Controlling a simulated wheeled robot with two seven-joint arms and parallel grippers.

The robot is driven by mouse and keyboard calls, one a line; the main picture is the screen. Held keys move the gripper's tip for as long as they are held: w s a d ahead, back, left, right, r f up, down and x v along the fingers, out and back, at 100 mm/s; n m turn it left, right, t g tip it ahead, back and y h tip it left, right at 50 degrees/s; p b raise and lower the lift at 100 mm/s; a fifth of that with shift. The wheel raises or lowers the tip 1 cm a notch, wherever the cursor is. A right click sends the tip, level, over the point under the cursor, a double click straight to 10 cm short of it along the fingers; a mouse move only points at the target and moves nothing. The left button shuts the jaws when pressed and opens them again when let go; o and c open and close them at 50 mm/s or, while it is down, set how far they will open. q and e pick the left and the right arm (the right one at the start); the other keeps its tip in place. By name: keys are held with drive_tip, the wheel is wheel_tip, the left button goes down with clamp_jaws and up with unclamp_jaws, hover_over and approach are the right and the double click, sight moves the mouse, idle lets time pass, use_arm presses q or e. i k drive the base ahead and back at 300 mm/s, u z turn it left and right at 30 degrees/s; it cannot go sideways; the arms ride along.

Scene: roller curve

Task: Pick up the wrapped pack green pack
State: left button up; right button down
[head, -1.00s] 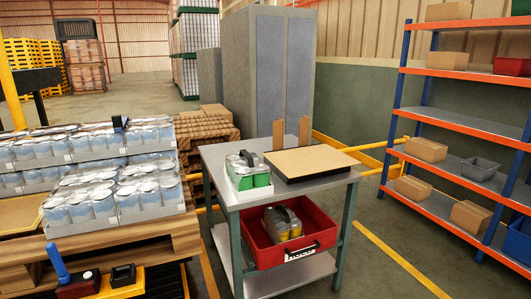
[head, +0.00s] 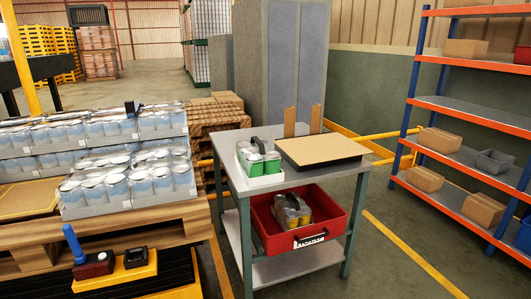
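A green pack (head: 262,165) of several cans with silver tops and a dark handle stands in a white tray (head: 259,183) on the left part of the grey cart's top (head: 230,147). Another pack (head: 292,210), with yellowish cans and a dark handle, stands in the red bin (head: 330,219) on the cart's lower level. Neither of my grippers shows in the head view.
A brown board on a dark base (head: 322,150) lies on the cart top, with two upright wooden pieces behind. A pallet of silver can packs (head: 125,185) stands left. An orange-blue shelf (head: 465,115) stands right. Floor between cart and shelf (head: 400,235) is clear.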

sight(257, 161)
drive_tip(key=u, duration=0.65)
drive_tip(key=i, duration=1.1)
drive_tip(key=u, duration=0.25)
